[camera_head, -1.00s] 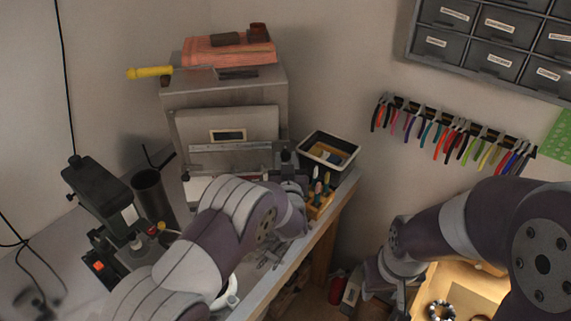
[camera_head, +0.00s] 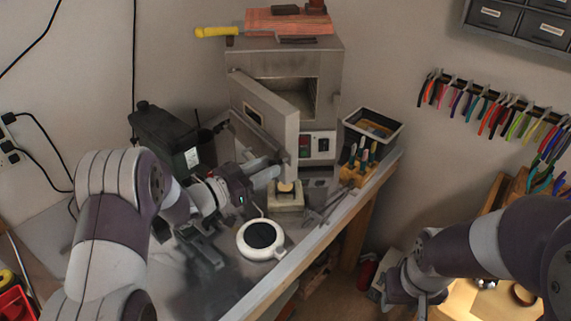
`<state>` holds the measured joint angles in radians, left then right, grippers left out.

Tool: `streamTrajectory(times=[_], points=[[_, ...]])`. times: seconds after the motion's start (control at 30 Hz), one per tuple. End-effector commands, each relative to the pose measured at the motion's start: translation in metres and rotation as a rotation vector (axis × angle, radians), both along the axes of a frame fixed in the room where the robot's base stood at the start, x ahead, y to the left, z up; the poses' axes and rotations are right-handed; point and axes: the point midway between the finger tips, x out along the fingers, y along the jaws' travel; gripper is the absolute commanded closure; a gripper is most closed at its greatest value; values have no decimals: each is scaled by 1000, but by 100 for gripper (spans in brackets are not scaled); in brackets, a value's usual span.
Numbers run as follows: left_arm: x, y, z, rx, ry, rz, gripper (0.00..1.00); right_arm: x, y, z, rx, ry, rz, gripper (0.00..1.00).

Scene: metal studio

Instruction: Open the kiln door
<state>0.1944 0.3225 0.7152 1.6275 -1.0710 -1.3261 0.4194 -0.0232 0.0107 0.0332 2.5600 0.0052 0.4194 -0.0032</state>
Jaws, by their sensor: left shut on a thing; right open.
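The kiln (camera_head: 328,70) is a grey metal box at the back of the bench. Its door (camera_head: 266,112) is swung out from the right side of the front, hinged at the left, and the dark inside shows (camera_head: 287,93). My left gripper (camera_head: 281,170) is at the free edge of the door, low down, shut on the door handle, which is mostly hidden by the gripper. My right gripper (camera_head: 412,300) is at the lower right, away from the kiln, and its fingers are only partly visible.
A round white-rimmed dish (camera_head: 260,239) and a small block (camera_head: 287,200) lie in front. A black tray (camera_head: 373,129) and wooden tool holder (camera_head: 358,172) stand right. Red boards (camera_head: 286,21) lie on the kiln.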

Motion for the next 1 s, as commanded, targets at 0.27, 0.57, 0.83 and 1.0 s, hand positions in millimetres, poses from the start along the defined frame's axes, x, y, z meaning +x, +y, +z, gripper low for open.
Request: streamTrajectory(times=[0.27, 0.57, 0.83, 1.0], points=[[-12, 40, 1, 1, -6, -135, 100, 0, 0, -1, 0, 0, 0, 57], [-17, 55, 2, 1, -9, -191, 100, 0, 0, -1, 0, 0, 0, 57], [-17, 56, 3, 1, -10, -196, 100, 0, 0, -1, 0, 0, 0, 57], [-17, 56, 3, 2, -11, -195, 56, 0, 0, -1, 0, 0, 0, 57]])
